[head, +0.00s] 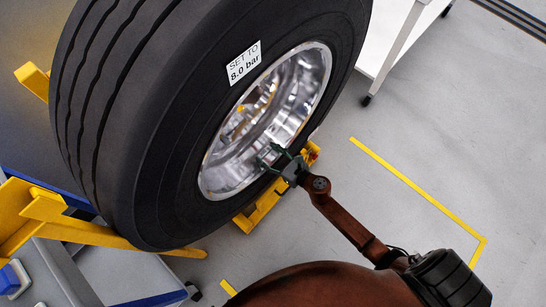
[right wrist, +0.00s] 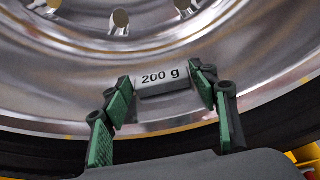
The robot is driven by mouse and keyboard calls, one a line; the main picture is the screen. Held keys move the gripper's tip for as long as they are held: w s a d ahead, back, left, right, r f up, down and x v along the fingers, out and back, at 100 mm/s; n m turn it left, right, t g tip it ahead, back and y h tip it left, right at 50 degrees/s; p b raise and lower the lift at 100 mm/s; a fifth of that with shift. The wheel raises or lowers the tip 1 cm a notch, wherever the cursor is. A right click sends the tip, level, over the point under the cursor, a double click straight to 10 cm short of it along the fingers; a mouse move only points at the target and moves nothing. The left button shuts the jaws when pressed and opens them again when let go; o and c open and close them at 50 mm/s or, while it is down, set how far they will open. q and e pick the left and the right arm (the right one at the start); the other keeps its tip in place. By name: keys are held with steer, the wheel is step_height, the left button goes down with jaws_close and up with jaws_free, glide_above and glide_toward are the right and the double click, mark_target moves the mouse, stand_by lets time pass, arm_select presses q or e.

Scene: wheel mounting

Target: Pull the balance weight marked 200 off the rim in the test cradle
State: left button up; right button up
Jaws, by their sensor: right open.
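The wheel's shiny metal rim (head: 226,167) sits inside a large black tyre (head: 165,150) in the yellow cradle (head: 100,236). A grey balance weight marked 200 g (right wrist: 164,81) sits on the rim's inner lip in the right wrist view. My right gripper (right wrist: 166,108) is open, with its green-padded fingers to the left and right of the weight. I cannot tell whether the pads touch it. In the head view the right gripper (head: 276,158) reaches to the lower edge of the rim, and the weight cannot be made out there. My left gripper is not in view.
A white label (head: 244,63) on the tyre reads SET TO 8.0 bar. A white wheeled table (head: 385,35) stands at the top right. Blue-edged grey furniture (head: 130,275) is at the lower left. The grey floor with yellow lines (head: 420,190) is clear at the right.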

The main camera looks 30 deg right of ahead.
steer(key=shift+w+a+f, duration=0.1)
steer(key=shift+w, duration=0.2)
steer(key=shift+c, duration=0.5)
steer(key=shift+a, duration=0.1)
jaws_close()
stand_by(0.4)
